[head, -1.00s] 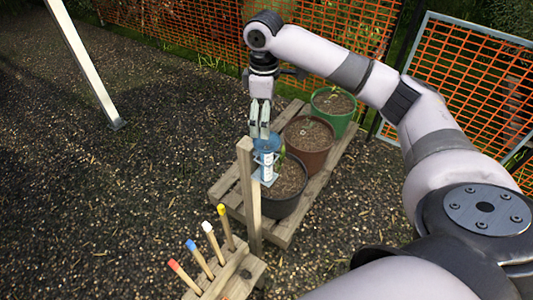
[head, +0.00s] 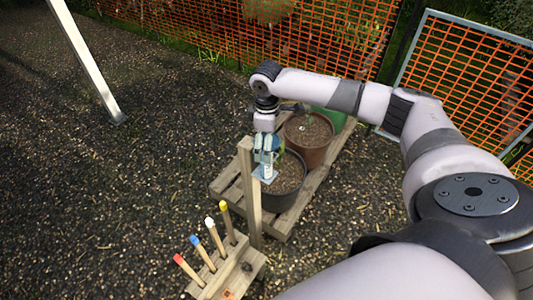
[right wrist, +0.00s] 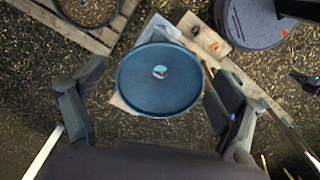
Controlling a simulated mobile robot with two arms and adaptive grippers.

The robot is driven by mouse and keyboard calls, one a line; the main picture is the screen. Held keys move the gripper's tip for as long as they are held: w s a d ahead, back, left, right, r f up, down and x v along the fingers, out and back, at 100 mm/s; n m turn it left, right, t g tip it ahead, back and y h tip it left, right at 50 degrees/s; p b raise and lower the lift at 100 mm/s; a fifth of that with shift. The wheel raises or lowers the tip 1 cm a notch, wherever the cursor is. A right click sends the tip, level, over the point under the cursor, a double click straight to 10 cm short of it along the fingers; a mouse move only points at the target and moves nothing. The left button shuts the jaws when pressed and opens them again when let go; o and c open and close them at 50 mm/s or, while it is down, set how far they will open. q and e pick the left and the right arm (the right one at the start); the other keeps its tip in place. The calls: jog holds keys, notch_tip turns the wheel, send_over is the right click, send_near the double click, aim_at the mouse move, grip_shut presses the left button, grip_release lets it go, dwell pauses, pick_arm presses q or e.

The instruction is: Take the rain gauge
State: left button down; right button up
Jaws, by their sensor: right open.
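The rain gauge (head: 267,167) is a clear tube with a blue top, held in a small bracket on the side of an upright wooden post (head: 247,190). In the right wrist view its round blue funnel top (right wrist: 160,80) shows from above, with a small hole in the middle. My right gripper (head: 266,145) points down over the gauge. Its fingers are open, one on each side of the blue top, and I see a gap on both sides in the wrist view. The fingers partly hide the gauge in the head view.
A pallet (head: 228,184) behind the post bears a dark pot (head: 285,197), a brown pot (head: 308,150) and a green pot. Several coloured-tip stakes stand in a wooden block (head: 222,282) at the front. Orange mesh fencing (head: 200,28) runs behind. Gravel at left is open.

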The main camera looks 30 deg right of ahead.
jog(key=shift+c, duration=0.5)
jog(key=c, duration=1.7)
jog(key=shift+r, duration=0.1)
